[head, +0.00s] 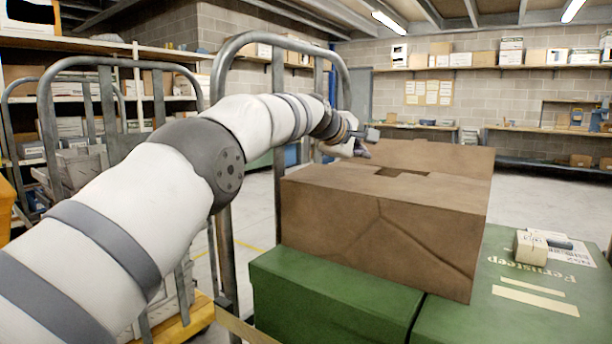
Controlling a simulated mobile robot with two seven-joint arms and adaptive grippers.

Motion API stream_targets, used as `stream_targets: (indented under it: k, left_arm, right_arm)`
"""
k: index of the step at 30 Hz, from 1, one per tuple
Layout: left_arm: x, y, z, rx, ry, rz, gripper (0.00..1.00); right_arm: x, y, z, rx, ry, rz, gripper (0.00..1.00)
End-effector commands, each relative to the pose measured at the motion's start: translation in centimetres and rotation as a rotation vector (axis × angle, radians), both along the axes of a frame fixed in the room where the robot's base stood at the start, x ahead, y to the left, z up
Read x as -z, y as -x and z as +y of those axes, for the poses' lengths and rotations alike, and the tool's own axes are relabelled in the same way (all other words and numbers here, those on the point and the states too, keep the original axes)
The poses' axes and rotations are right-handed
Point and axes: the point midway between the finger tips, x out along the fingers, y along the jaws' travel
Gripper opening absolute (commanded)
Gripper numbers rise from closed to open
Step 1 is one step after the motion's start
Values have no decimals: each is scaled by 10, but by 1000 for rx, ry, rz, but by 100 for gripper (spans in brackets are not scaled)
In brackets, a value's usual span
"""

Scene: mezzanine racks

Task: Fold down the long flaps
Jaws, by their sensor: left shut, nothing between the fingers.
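A brown cardboard box (375,230) stands on green boxes in the middle of the head view, with a crease across its near face. Its far long flap (440,157) stands up at the back. The near part of the top (345,177) looks roughly flat, and a dark gap (402,172) shows near the middle; I cannot tell how each flap lies there. My left gripper (366,145) is shut and empty, at the box's far left, beside the left end of the far flap. I cannot tell whether it touches the flap. My right gripper is out of view.
The green boxes (325,302) form the surface below. A small carton (531,246) and a dark item (560,244) lie on the right one. A grey metal cart frame (227,200) rises close on the left. Open floor (535,190) lies behind, with shelves along the walls.

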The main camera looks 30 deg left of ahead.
Motion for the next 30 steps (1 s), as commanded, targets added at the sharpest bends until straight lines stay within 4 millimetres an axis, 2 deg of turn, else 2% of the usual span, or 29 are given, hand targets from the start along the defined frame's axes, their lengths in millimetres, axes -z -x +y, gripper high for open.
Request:
stream_targets:
  k: [3,7,18,30]
  left_arm:
    - [16,-5,-1,0,0,5,0]
    - [25,-9,-1,0,-1,5,0]
    - [35,-13,-1,1,-2,-1,0]
    - [36,-14,-1,1,-2,-2,0]
  right_arm:
    - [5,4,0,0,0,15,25]
    - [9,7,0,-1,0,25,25]
    - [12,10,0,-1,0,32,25]
    - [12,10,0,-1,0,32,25]
